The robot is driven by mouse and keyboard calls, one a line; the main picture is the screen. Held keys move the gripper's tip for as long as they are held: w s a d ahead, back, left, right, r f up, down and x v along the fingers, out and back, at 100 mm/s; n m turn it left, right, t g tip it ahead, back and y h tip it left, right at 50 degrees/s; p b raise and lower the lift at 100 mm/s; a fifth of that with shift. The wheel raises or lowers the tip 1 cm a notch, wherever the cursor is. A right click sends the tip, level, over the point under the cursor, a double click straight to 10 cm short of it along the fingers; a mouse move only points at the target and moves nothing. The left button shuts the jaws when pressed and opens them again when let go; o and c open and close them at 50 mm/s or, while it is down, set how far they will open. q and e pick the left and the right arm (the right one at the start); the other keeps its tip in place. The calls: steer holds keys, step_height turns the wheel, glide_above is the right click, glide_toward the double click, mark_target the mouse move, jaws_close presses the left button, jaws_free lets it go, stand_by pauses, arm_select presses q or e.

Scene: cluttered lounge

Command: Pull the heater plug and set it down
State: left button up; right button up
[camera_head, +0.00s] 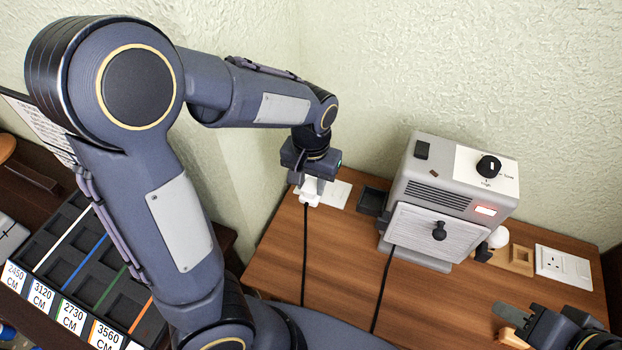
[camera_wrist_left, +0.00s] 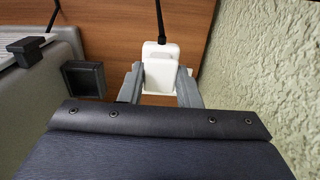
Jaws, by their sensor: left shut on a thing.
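The white heater plug (camera_head: 310,189) is at the left end of a white socket plate (camera_head: 336,195) on the wooden top. My left gripper (camera_head: 311,182) points down and is shut on it. In the left wrist view the plug (camera_wrist_left: 160,70) sits between the two grey fingers (camera_wrist_left: 159,84), with its black cord running away. I cannot tell whether its pins are in the socket. The grey heater (camera_head: 440,190) stands to the right, with a dial and a lit red indicator. My right gripper (camera_head: 505,325) is partly in view at lower right; its jaw state is unclear.
A small black tray (camera_head: 372,201) lies between the plate and the heater. A second socket plate (camera_head: 563,266) and a wooden frame (camera_head: 516,260) are at right. Black cords cross the wooden top (camera_head: 340,260). A labelled dark organiser (camera_head: 75,250) is at left.

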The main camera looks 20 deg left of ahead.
arm_select(q)
steer(key=shift+r+p, duration=1.15)
steer(key=shift+r, duration=0.25)
steer(key=shift+f, duration=0.1)
